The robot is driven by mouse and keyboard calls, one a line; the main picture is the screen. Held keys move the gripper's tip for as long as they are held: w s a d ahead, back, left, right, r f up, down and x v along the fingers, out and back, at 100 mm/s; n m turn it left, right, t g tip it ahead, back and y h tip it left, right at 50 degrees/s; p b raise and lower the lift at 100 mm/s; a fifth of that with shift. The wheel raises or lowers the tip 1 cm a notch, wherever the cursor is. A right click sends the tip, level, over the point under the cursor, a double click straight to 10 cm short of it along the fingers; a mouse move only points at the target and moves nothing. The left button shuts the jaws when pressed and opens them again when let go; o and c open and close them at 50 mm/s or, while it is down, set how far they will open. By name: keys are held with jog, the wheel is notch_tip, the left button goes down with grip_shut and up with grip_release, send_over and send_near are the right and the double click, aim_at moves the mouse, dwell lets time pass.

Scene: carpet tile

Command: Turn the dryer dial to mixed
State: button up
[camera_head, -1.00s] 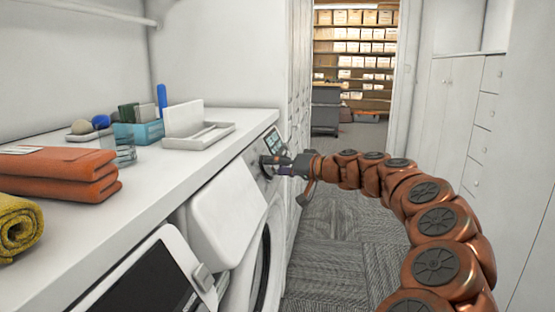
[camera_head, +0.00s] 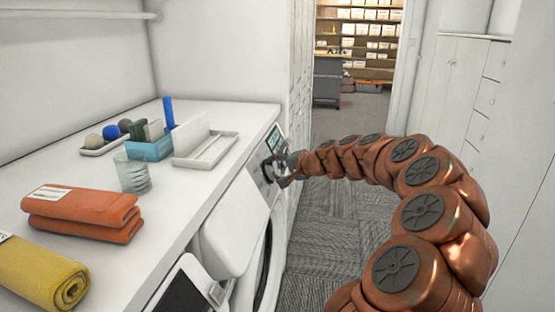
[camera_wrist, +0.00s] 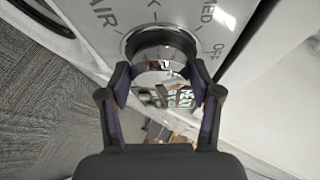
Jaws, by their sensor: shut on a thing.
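The dryer dial (camera_wrist: 160,40) is a dark, shiny round knob on the white front panel in the wrist view. Printed labels ring it: "AIR" at the left, a word ending in "K" at the top, one ending in "ED" at the upper right and "OFF" at the right. The start of the "ED" word is cut off. My gripper (camera_wrist: 160,73) has one finger on each side of the dial and is shut on it. In the head view my gripper (camera_head: 278,168) is at the control panel and hides most of the dial. The dial's pointer is not clear.
The counter (camera_head: 200,225) holds orange towels (camera_head: 85,212), a yellow towel (camera_head: 40,272), a glass (camera_head: 133,175), a blue box (camera_head: 150,148) and a white tray (camera_head: 205,150). A lit display (camera_head: 274,138) is beside the dial. Carpet (camera_head: 335,230) is open to the right.

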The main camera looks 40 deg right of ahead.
jog(key=shift+r+m+g+p, duration=0.1)
jog(key=shift+m+g+p, duration=0.2)
jog(key=shift+m+p, duration=0.45)
jog(key=o, duration=1.1)
jog(key=v, duration=1.2)
jog(key=shift+a, duration=0.15)
